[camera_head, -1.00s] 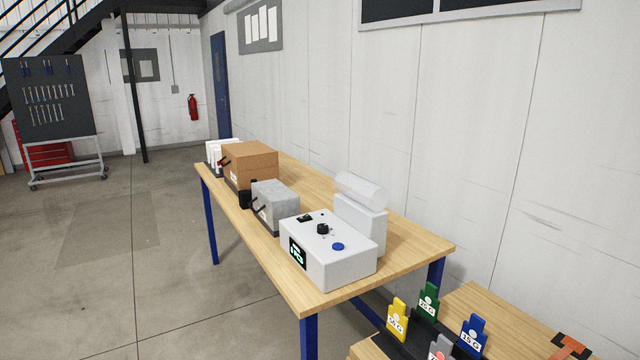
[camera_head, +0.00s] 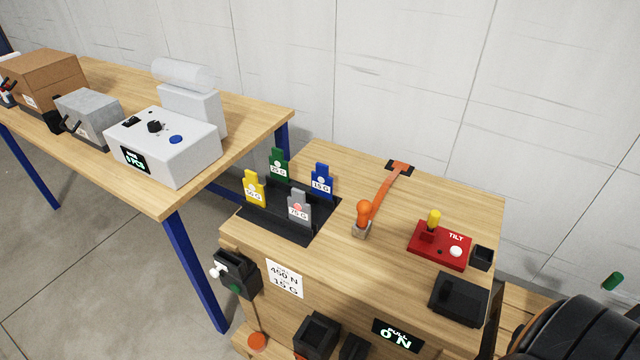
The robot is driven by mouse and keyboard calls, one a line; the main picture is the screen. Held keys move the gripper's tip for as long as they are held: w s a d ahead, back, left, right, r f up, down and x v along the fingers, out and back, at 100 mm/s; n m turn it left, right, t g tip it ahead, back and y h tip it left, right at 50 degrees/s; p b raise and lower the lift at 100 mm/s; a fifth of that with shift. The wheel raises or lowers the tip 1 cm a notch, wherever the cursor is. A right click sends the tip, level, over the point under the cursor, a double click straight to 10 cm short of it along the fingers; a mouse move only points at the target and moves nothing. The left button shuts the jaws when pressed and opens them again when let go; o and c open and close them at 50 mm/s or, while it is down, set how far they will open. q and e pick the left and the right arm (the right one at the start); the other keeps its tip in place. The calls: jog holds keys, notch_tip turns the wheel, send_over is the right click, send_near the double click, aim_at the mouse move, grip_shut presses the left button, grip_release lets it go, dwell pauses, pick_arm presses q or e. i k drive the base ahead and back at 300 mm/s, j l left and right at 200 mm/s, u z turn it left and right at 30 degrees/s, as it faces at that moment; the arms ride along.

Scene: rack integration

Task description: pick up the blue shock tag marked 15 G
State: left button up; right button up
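The blue shock tag (camera_head: 321,181) marked 15 G stands upright in a black holder (camera_head: 278,228) on the wooden crate. It is at the back right of the holder. Beside it in the same holder stand a green tag (camera_head: 279,165), a yellow tag (camera_head: 254,188) and a grey tag (camera_head: 299,208) marked 75 G.
The crate top (camera_head: 340,160) also bears an orange strap (camera_head: 384,190) with a ratchet, a red TILT box (camera_head: 439,246) and a black block (camera_head: 458,298). A paper label (camera_head: 285,279) on its front reads 450 N, 15 G. A workbench (camera_head: 258,112) with a white device (camera_head: 163,146) stands at left.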

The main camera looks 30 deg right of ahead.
aim_at(322, 184)
jog(key=i+j+z, duration=0.5)
jog(key=j+z, duration=0.25)
jog(key=j, duration=0.2)
jog(key=i, duration=0.05)
